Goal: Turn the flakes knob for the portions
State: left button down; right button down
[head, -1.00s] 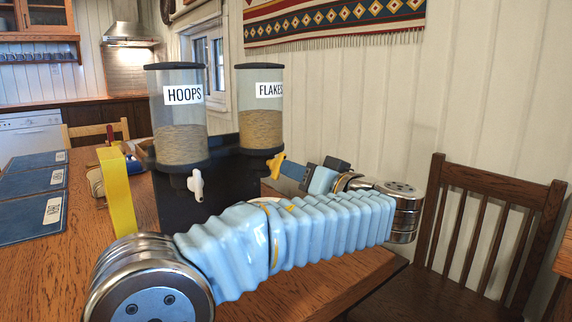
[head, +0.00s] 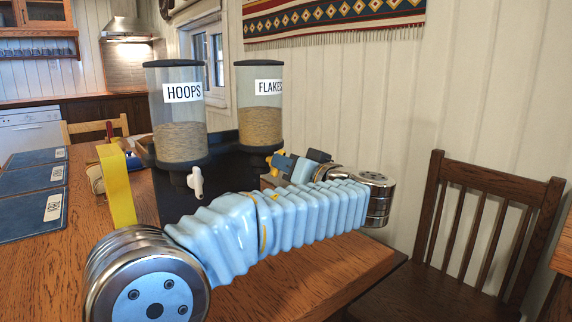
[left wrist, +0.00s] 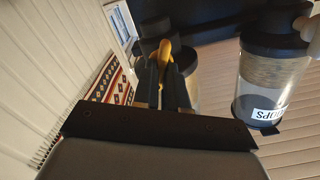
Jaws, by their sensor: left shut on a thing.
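The flakes dispenser (head: 259,100) stands at the right of the pair, a clear cylinder with a dark lid, a FLAKES label and light brown flakes inside. Its yellow knob (head: 270,157) shows only in part below it in the head view, and as a yellow piece (left wrist: 165,47) between the fingers in the left wrist view. My left gripper (head: 279,164) is shut on this knob, reaching in from the right side. The hoops dispenser (head: 180,115) beside it has a white knob (head: 196,183) and also shows in the left wrist view (left wrist: 268,80). My right gripper is out of view.
Both dispensers share a dark stand (head: 222,190) on the wooden table (head: 60,265). A yellow upright piece (head: 117,185) stands left of it. Blue mats (head: 30,215) lie at the left. A wooden chair (head: 480,230) stands at the right.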

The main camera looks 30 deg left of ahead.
pick_arm(q)
jog(key=shift+m, duration=0.3)
jog(key=shift+w+d+f+m+p, duration=0.15)
jog(key=shift+m+p, duration=0.85)
jog(key=shift+m, duration=2)
jog(key=shift+a+f+m+p, duration=0.1)
jog(key=shift+m+p, duration=0.9)
jog(key=shift+m, duration=2)
jog(key=c, duration=1.2)
grip_release()
jog(key=b+v, duration=0.1)
jog(key=v, duration=1.3)
jog(key=shift+f, duration=0.1)
